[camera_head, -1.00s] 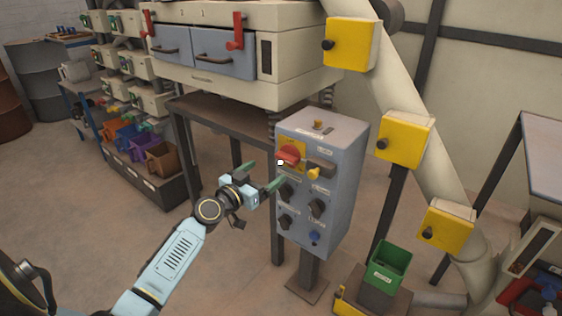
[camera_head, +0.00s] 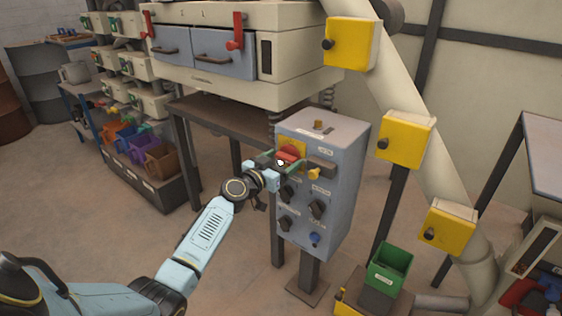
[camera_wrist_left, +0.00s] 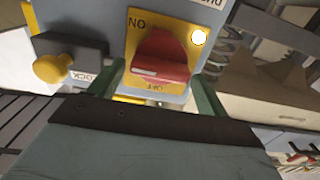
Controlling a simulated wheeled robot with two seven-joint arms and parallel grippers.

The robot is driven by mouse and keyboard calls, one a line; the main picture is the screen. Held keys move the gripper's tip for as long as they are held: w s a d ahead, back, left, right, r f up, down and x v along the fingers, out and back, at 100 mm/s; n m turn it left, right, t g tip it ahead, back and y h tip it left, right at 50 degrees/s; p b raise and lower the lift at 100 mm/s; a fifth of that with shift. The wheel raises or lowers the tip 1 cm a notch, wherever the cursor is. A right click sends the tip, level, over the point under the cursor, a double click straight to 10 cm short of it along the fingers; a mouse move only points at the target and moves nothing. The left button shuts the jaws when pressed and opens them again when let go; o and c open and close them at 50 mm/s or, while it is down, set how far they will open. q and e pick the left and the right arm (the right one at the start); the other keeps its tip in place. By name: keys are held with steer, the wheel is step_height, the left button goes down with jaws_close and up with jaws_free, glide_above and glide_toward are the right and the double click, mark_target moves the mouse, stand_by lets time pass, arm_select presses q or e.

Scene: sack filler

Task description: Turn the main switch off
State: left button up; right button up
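The main switch is a red knob (camera_head: 291,152) on a yellow plate at the upper left of the grey control box (camera_head: 343,200). In the left wrist view the red knob (camera_wrist_left: 160,58) and its plate (camera_wrist_left: 135,38) appear upside down, with lettering that looks like ON and OFF. A white mark shows on the knob's edge. My left gripper (camera_head: 277,160) is at the switch. Its two green fingers (camera_wrist_left: 157,92) stand apart, one to each side of the knob, with visible gaps. Whether the tips reach alongside the knob is unclear. My right gripper is not in view.
A bright white lamp (camera_wrist_left: 199,37) sits on a corner of the yellow plate. A padlock-like block with a yellow knob (camera_wrist_left: 52,68) is beside the switch. Several black knobs and a blue button (camera_head: 315,239) are lower on the box. A green bin (camera_head: 388,268) stands to the right.

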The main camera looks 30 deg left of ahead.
arm_select(q)
steer(key=c, duration=0.7)
